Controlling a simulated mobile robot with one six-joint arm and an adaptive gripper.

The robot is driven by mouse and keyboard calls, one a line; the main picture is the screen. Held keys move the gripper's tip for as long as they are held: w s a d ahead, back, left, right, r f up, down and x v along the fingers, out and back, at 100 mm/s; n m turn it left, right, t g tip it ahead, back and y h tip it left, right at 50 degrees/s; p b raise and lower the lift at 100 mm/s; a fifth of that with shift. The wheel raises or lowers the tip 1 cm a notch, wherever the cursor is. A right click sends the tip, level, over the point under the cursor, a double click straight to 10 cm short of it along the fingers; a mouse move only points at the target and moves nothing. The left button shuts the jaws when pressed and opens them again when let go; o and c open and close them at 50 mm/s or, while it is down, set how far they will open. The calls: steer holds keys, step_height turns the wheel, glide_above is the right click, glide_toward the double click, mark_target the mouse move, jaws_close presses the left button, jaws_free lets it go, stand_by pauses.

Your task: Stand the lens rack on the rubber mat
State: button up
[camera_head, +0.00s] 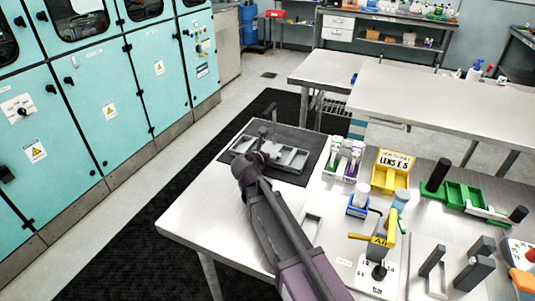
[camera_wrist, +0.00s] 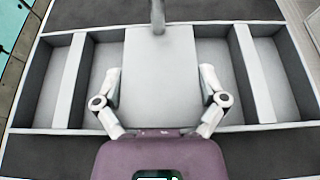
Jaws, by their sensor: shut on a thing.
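The lens rack (camera_head: 290,158) is a light grey metal tray with several open compartments and a thin upright post. It is level over the dark rubber mat (camera_head: 312,139) at the far left corner of the steel table. The rack (camera_wrist: 260,75) fills the wrist view, with the mat (camera_wrist: 110,12) beyond it. My gripper (camera_wrist: 158,85) is shut on the rack's flat middle block, one finger on each side. In the head view my gripper and arm cover part of the rack's near side. I cannot tell whether its underside touches the mat.
A white rack of tubes (camera_head: 343,158) and a yellow lens bin (camera_head: 391,171) stand right of the mat. A blue holder (camera_head: 358,204) and a yellow-handled device (camera_head: 381,240) are nearer. Bare table (camera_head: 200,205) lies left of my arm.

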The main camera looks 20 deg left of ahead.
steer(key=shift+f, duration=0.15)
steer(key=o, duration=1)
steer(key=shift+r, duration=0.2)
steer(key=p+v, duration=0.4)
steer(key=v, duration=0.8)
steer(key=shift+d+p, duration=0.1)
steer(key=shift+p, duration=0.2)
